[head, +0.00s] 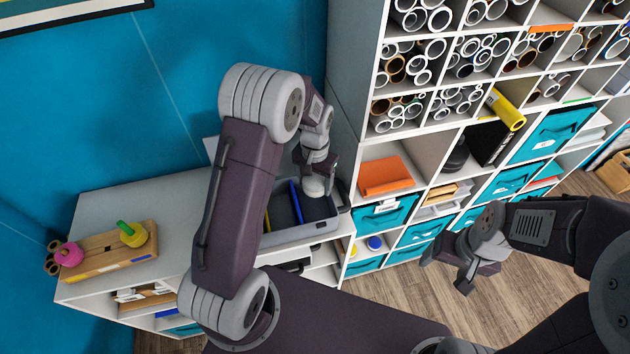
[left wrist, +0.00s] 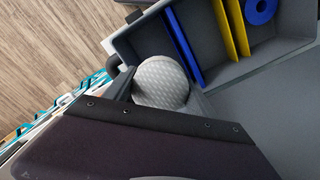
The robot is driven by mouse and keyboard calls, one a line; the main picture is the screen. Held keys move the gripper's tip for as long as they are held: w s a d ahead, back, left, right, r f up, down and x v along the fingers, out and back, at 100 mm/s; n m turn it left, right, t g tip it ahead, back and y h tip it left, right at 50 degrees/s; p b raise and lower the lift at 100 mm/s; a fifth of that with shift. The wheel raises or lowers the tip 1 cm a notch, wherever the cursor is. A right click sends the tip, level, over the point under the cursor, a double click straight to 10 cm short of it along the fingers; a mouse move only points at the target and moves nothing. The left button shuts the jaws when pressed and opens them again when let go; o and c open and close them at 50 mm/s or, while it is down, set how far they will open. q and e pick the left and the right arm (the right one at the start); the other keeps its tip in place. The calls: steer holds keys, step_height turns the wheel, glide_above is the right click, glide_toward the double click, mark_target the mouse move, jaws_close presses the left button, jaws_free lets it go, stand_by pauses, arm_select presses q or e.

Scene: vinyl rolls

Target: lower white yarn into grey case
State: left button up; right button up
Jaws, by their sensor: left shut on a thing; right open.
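The white yarn (left wrist: 160,82) is a pale, textured ball held at the fingers of my left gripper (left wrist: 155,98) in the left wrist view. My left gripper is shut on it, and the dark gripper body hides its lower part. The grey case (head: 300,233) stands on the white shelf top in the head view. The yarn is at the case's end compartment, beside a blue divider (left wrist: 183,45); its exact height against the rim is unclear. My left gripper also shows over the case in the head view (head: 317,188). My right gripper (head: 447,268) is open and empty, away from the case.
Yellow dividers (left wrist: 228,28) and a blue ring (left wrist: 261,10) are in the case. A wooden holder (head: 108,258) with pink and yellow-green spools stands at left. A tall white shelf (head: 350,110) with vinyl rolls rises close to the case's right.

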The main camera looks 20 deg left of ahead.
arm_select(q)
steer(key=shift+f+b, duration=2.3)
steer(key=shift+f, duration=1.3)
steer(key=shift+f, duration=0.1)
steer(key=o, duration=1.5)
steer(key=shift+c, duration=0.2)
steer(key=shift+r, duration=0.25)
step_height(320, 180, up, 9)
steer(key=shift+f+b, duration=0.15)
steer(key=shift+b, duration=0.7)
steer(key=shift+a, duration=0.1)
